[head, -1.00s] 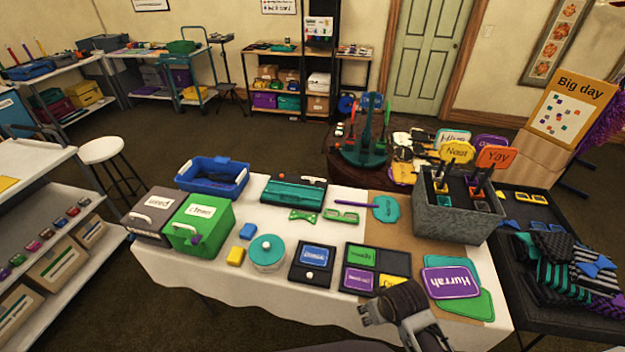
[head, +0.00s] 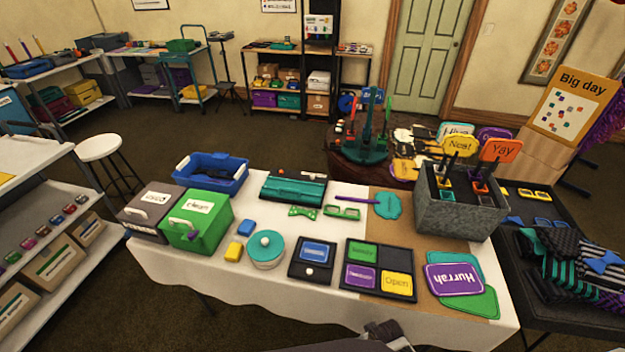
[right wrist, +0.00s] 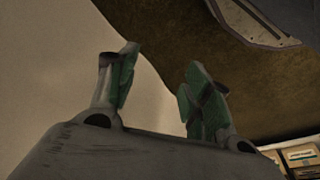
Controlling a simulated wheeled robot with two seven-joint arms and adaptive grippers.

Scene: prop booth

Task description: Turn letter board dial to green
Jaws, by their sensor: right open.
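A black panel with a blue lettered window (head: 318,252) and a white round knob (head: 309,271) lies near the front middle of the table. To its right is a black four-cell board (head: 379,272) with a green tile (head: 362,251) top left, a purple tile (head: 360,277) bottom left and a yellow "Open" tile (head: 396,282) bottom right; its top right cell is dark. I cannot tell which is the letter board. My right gripper (right wrist: 160,80) is open and empty in the right wrist view. Only a dark bit of my right arm shows at the head view's bottom edge. My left gripper is out of view.
A teal round tin (head: 265,255), green box (head: 205,228) and blue tray (head: 212,175) stand left on the table. Purple "Hurrah" sign (head: 453,279) lies right of the board; a grey bin of signs (head: 440,215) stands behind it.

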